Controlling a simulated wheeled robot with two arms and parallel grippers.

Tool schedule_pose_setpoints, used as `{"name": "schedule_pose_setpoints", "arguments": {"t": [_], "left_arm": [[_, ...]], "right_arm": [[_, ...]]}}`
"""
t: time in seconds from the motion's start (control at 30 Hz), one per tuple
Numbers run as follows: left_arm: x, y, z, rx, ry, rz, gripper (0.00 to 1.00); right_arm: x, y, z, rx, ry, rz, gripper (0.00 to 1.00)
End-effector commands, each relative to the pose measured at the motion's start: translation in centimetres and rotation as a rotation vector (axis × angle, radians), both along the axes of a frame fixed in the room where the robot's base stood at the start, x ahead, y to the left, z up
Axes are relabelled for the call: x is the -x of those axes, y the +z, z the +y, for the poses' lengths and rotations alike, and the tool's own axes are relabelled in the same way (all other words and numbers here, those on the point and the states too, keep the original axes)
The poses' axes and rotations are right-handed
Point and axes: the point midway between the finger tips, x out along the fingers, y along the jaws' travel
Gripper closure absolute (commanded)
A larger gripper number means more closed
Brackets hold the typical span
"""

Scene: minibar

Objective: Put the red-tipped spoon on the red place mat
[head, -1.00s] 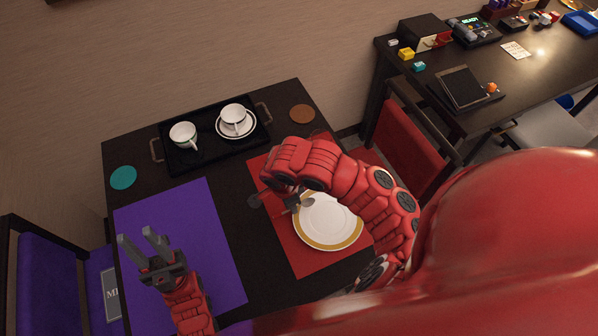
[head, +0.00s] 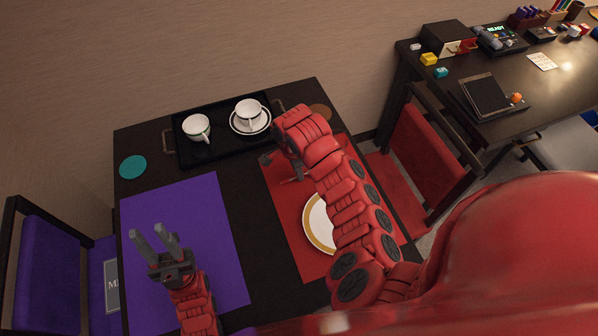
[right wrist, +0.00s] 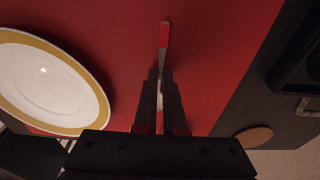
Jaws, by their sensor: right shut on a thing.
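My right gripper (right wrist: 160,105) is shut on the red-tipped spoon (right wrist: 165,36), whose red end points away between the fingers in the right wrist view. In the head view my right gripper (head: 278,165) is over the far part of the red place mat (head: 298,220), beyond the plate. The spoon is mostly hidden there by the hand. I cannot tell whether the spoon touches the mat. My left gripper (head: 153,236) is open and empty over the purple mat (head: 200,220).
A white plate with a gold rim (head: 318,222) lies on the red mat, partly behind my right arm. A black tray (head: 215,155) with two cups stands at the back. A teal coaster (head: 133,167) and a brown coaster (head: 321,112) flank it. A red chair (head: 425,150) stands at right.

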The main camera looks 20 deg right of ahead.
Motion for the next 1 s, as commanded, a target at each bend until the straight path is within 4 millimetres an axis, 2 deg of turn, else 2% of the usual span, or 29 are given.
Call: {"name": "schedule_pose_setpoints", "arguments": {"t": [0.67,0.7,0.83,1.0], "left_arm": [[0.0,0.0,0.0,0.000,0.000,0.000,0.65],[0.0,0.0,0.0,0.000,0.000,0.000,0.65],[0.0,-0.1,0.0,0.000,0.000,0.000,0.65],[0.0,-0.1,0.0,0.000,0.000,0.000,0.65]], "right_arm": [[0.1,-1.7,0.0,-0.001,-0.001,0.002,1.00],[0.1,-1.7,0.0,-0.001,-0.001,0.002,0.87],[0.3,-1.8,0.0,-0.002,-0.001,0.007,0.64],[0.5,-2.1,0.1,-0.002,-0.001,0.015,0.63]]}}
